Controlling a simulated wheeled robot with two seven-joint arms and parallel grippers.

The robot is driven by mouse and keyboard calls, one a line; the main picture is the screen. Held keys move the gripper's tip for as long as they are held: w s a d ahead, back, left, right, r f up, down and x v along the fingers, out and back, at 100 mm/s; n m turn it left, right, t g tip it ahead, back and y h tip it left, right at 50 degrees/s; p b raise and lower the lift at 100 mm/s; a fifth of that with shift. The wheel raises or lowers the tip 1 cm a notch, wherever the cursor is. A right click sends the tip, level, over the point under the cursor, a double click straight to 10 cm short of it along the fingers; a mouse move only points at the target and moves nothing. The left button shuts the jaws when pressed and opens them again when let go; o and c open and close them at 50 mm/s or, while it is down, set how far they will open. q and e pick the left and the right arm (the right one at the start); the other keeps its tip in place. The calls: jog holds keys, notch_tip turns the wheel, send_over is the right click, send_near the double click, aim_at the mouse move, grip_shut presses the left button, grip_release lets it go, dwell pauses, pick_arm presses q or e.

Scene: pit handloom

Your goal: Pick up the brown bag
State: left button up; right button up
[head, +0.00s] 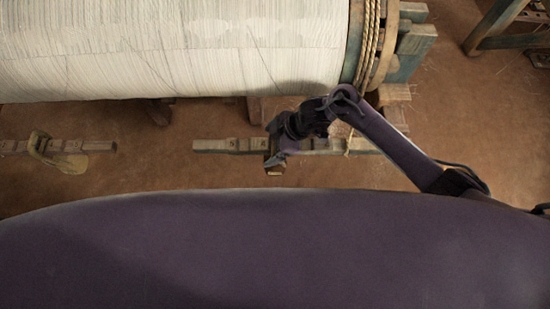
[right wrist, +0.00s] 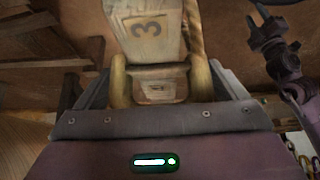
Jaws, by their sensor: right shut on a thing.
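My right gripper (head: 274,166) reaches over the slatted wooden bar below the cloth roll in the head view. In the right wrist view the right gripper (right wrist: 158,82) is shut on a pale tan thing marked 3 (right wrist: 150,32), which sits between its two yellowish fingers. I cannot tell whether this thing is the brown bag. In the head view only a small brownish end shows at the fingertips. A limp tan thing (head: 58,153) hangs over another wooden bar at the far left, apart from the gripper. My left gripper does not show.
A large roll of white cloth (head: 180,45) fills the upper left, with rope (head: 369,40) wound near its right end. The slatted bar (head: 212,146) lies below it. A greenish wooden frame (head: 500,25) stands at upper right. Brown floor (head: 480,110) is open at right.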

jog(key=c, duration=0.5)
jog(key=shift+w+a+r, duration=0.1)
jog(key=shift+w+r, duration=0.05)
jog(key=shift+r, duration=0.15)
jog(key=shift+r, duration=1.65)
jog(key=s, duration=1.8)
jog(key=shift+b, duration=0.3)
